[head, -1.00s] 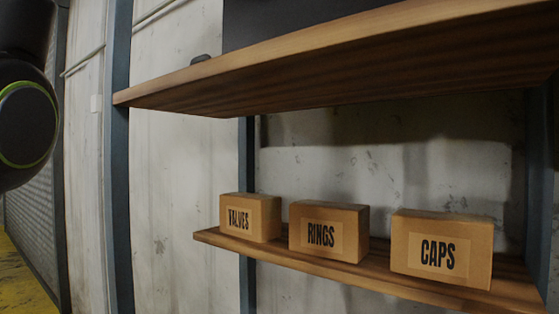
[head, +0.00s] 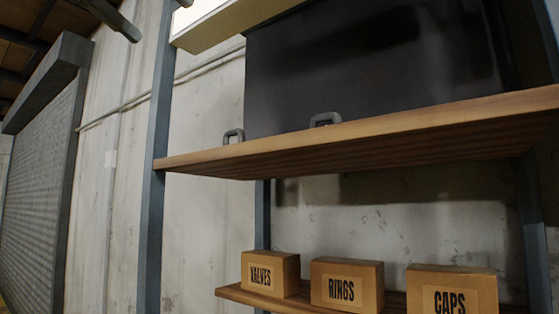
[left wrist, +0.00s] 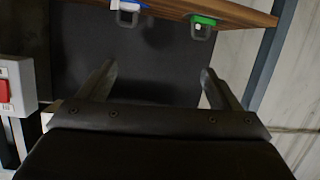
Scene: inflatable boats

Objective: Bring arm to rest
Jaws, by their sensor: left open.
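My left gripper (head: 160,18) shows only in part at the top left of the head view, where its dark fingers enter from the top edge. In the left wrist view the left gripper (left wrist: 158,70) is open, with its two fingers wide apart and nothing between them. A dark panel (left wrist: 155,50) lies beyond the fingers. My right gripper is in neither view.
A wooden shelf (head: 375,135) holds two grey loops (head: 233,136) near its edge and a large black panel (head: 370,65). Boxes marked VALVES (head: 270,273), RINGS (head: 347,285) and CAPS (head: 452,290) stand below. A red switch (left wrist: 3,90) shows in the wrist view.

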